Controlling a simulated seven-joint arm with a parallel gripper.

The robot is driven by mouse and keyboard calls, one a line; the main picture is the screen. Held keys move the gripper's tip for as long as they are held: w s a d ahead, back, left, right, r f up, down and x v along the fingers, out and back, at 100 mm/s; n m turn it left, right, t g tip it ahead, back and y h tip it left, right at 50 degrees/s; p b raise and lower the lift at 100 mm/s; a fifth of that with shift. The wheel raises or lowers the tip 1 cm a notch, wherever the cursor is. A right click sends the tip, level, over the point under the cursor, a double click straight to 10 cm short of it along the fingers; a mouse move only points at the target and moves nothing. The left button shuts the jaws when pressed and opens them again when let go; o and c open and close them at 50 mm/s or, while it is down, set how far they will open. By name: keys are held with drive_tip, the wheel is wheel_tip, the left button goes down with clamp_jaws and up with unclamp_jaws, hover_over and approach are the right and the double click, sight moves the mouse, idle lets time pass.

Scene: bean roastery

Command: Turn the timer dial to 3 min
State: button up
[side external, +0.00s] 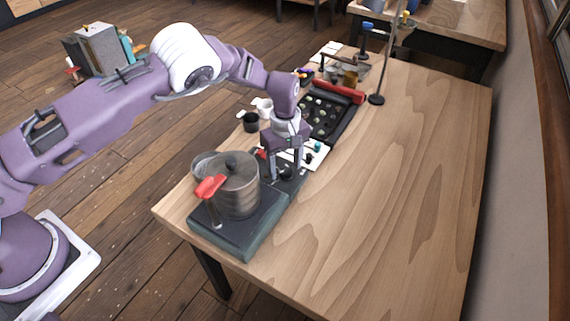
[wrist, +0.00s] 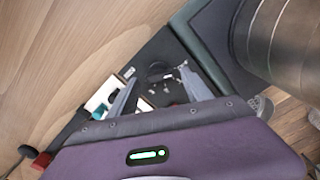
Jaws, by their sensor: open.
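A dark round timer dial (side external: 286,174) sits on the dark panel beside a metal pot, at the near end of the wooden table. In the wrist view the dial (wrist: 160,71) shows as a dark disc with small pale marks by it; its setting is too small to read. My gripper (side external: 284,177) points down over the panel with its fingers apart, one on each side of the dial. In the wrist view my gripper (wrist: 157,84) is open around the dial; I cannot tell whether either finger touches it.
The metal pot (side external: 236,188) with a red handle stands on a dark base (side external: 246,241), close left of my gripper. A white card (side external: 313,158) with small items lies behind it. Dark cups (side external: 251,122) and a black tray (side external: 327,117) lie farther back. The table's right side (side external: 400,170) is clear.

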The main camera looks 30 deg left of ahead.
clamp_jaws()
idle(0.4)
drive_tip(key=m, duration=0.5)
drive_tip(key=shift+w+d+m, duration=0.1)
drive_tip(key=shift+d+m, duration=0.05)
drive_tip(key=shift+m, duration=0.25)
drive_tip(key=m, duration=0.6)
drive_tip(key=shift+d+m, duration=0.15)
drive_tip(key=shift+m, duration=0.15)
drive_tip(key=m, duration=0.6)
drive_tip(key=shift+d, duration=0.1)
drive_tip(key=m, duration=0.5)
drive_tip(key=shift+m, duration=0.4)
